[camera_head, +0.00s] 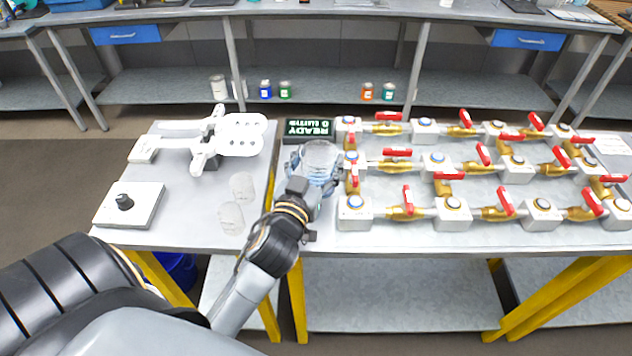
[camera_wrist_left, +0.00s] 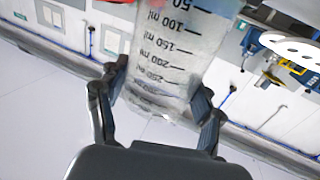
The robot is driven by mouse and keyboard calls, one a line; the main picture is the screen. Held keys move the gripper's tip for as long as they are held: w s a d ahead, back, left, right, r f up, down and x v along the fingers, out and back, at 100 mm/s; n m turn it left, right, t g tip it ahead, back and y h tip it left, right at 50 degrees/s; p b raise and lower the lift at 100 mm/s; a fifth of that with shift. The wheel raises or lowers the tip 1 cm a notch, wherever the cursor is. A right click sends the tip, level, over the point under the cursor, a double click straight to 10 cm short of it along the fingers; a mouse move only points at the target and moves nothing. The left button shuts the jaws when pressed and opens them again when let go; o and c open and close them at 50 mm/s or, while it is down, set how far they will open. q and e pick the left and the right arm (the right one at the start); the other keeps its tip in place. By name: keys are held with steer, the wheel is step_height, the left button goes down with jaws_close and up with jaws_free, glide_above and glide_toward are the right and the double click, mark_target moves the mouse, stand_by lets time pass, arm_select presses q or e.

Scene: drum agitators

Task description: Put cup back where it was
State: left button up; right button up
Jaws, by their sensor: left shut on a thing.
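A clear graduated cup (camera_head: 319,157) is held by my left gripper (camera_head: 314,178) above the table, just left of the valve rows. In the left wrist view the cup (camera_wrist_left: 178,50) shows black millilitre marks, and the left gripper's fingers (camera_wrist_left: 158,98) close on it from both sides. The marks appear upside down there. Two more clear cups stand on the left table, one at the back (camera_head: 242,186) and one nearer (camera_head: 231,217). My right gripper is not in view.
A display reading "READY" (camera_head: 308,130) stands behind the held cup. Rows of brass valves with red handles (camera_head: 480,170) fill the right table. A white agitator with paddles (camera_head: 208,140) and a knob box (camera_head: 128,204) stand on the left table. Free tabletop lies around the two cups.

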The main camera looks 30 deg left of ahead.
mark_target(316, 181)
arm_select(q)
steer(key=shift+s+d+f, duration=0.15)
steer(key=shift+s+f, duration=0.4)
steer(key=shift+f, duration=0.15)
steer(key=f, duration=0.3)
steer(key=shift+s+d, duration=0.1)
steer(key=shift+s, duration=0.2)
steer(key=shift+f, duration=0.35)
steer(key=o, duration=1.2)
steer(key=shift+f, duration=0.1)
steer(key=shift+c, duration=0.2)
